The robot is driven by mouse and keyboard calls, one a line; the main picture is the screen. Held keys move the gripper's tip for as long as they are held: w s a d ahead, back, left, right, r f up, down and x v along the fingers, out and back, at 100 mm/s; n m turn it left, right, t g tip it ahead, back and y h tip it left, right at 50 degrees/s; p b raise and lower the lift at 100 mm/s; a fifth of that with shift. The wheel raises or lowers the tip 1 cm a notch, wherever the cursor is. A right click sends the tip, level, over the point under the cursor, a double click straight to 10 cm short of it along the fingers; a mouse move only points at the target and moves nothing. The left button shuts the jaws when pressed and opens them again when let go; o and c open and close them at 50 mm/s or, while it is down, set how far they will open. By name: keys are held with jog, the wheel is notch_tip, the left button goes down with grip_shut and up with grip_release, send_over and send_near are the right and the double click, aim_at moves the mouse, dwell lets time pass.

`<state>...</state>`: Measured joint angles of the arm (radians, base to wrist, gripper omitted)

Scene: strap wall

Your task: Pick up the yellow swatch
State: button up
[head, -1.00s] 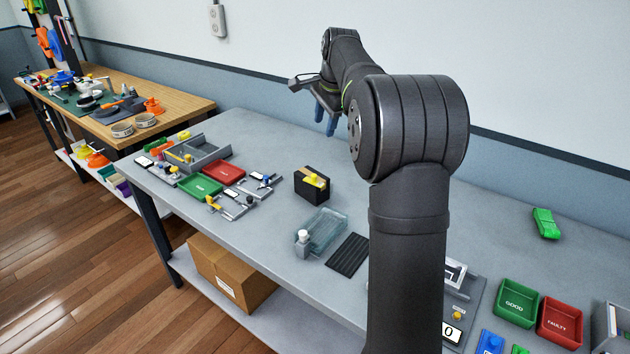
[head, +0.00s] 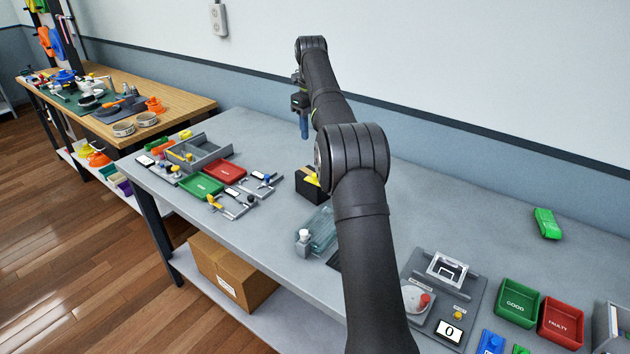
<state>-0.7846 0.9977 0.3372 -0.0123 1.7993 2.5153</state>
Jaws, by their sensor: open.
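I cannot clearly tell which thing is the yellow swatch. A yellow piece (head: 313,180) shows at the open top of a small black box (head: 309,194) on the grey table, partly hidden by my arm. My gripper (head: 304,130), with blue fingers, hangs pointing down above the far part of the grey table, behind and above the black box. It is open and apart from everything; nothing shows between the fingers.
A clear container (head: 320,229) stands near the front of the grey table (head: 262,133). Green (head: 201,185) and red (head: 225,172) trays and a grey divided tray (head: 201,152) lie left. GOOD (head: 516,301) and FAULTY (head: 560,321) bins stand right. The table's far middle is clear.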

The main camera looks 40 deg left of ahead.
send_over(313, 175)
notch_tip(313, 175, down, 11)
jog(key=shift+s+d+r, duration=0.1)
jog(key=shift+w+f, duration=0.2)
jog(key=shift+f, duration=1.15)
jog(key=shift+w+f, duration=0.15)
jog(key=shift+f, duration=1.2)
grip_shut()
